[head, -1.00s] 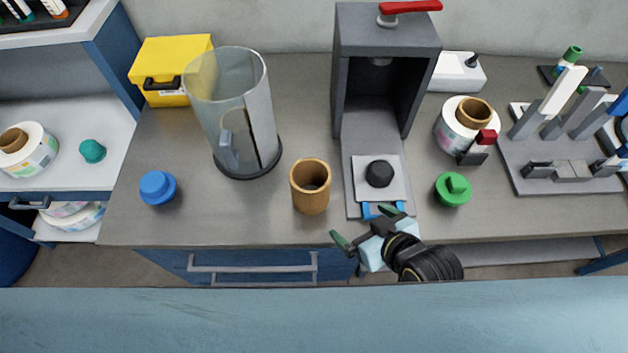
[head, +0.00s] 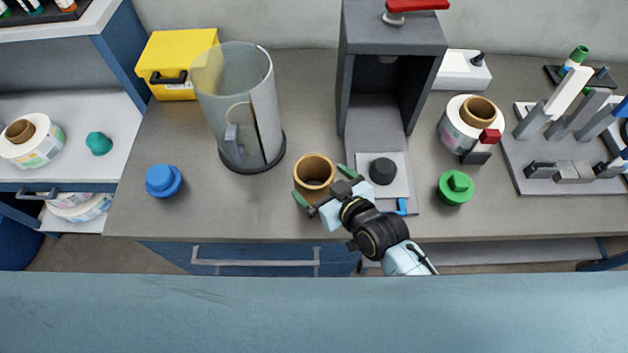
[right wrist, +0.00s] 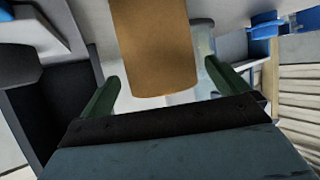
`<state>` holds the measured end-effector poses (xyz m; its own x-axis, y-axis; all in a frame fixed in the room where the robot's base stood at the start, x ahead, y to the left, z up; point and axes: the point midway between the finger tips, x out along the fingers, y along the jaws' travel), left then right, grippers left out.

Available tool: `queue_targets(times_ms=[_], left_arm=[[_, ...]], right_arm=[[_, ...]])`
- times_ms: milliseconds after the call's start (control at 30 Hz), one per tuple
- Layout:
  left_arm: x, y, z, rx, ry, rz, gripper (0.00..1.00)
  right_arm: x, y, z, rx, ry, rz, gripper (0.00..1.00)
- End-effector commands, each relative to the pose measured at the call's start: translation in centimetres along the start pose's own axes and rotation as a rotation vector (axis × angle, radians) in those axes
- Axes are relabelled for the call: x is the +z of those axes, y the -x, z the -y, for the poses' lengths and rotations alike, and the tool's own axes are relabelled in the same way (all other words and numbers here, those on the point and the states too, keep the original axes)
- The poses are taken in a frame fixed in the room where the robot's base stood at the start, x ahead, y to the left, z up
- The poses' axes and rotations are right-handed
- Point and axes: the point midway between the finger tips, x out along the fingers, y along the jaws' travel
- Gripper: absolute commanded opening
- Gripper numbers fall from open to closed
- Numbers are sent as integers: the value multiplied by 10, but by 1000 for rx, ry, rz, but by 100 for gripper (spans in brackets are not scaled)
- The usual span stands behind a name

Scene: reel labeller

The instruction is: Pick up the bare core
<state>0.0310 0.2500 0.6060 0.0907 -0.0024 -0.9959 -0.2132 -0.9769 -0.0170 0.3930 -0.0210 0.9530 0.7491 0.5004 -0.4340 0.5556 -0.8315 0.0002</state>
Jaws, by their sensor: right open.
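The bare core (head: 314,172) is a brown, hollow cardboard tube standing upright on the grey bench, left of the press. In the right wrist view the core (right wrist: 155,50) fills the upper middle, just beyond the fingertips. My right gripper (head: 324,188) is open, with its green fingertips on either side of the core's near right side in the head view. In the right wrist view the open fingers (right wrist: 166,88) stand wide apart with nothing between their pads that I can clearly tell. My left gripper is not in view.
A dark press (head: 391,75) with a red handle stands right of the core. A clear cylinder (head: 262,110) stands behind left. A green knob (head: 455,187), a blue knob (head: 163,181) and a label reel (head: 458,130) also stand on the bench (head: 240,210).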

Motion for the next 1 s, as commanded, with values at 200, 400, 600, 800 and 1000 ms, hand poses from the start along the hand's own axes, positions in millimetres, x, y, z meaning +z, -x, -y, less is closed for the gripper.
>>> queue_targets(times_ms=[200,400,600,800,1000], left_arm=[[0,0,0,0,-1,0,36],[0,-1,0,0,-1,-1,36],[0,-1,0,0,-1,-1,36],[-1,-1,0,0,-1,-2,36],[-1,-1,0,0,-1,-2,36]], right_arm=[[-2,-31,0,0,-1,-1,100],[-1,-41,0,0,0,1,100],[-1,-40,0,0,0,1,99],[-1,-40,0,0,0,1,72],[-2,-40,0,0,0,0,58]])
